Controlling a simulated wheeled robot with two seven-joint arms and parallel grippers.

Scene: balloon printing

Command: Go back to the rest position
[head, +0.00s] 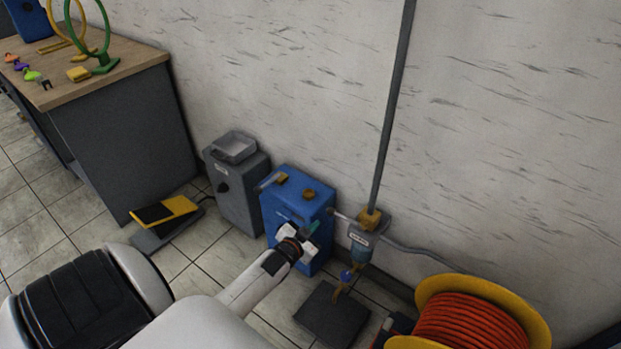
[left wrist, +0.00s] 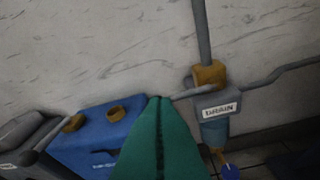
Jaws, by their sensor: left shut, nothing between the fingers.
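My left gripper (head: 311,228) is in front of the blue machine (head: 287,190) on the floor against the wall. In the left wrist view its green fingers (left wrist: 160,125) are pressed together, with nothing between them. They overlap the right side of the blue machine (left wrist: 85,145) in that view; I cannot tell whether they touch it. The drain unit (head: 362,240), with a grey pipe and a clear cup, stands just right of the gripper; its label reads DRAIN in the left wrist view (left wrist: 218,108). My right gripper is not in view.
A grey machine with a tray (head: 237,185) stands left of the blue one. A yellow pedal (head: 166,211) lies on the floor. An orange cable reel (head: 470,322) is at lower right, near a dark floor plate (head: 332,315).

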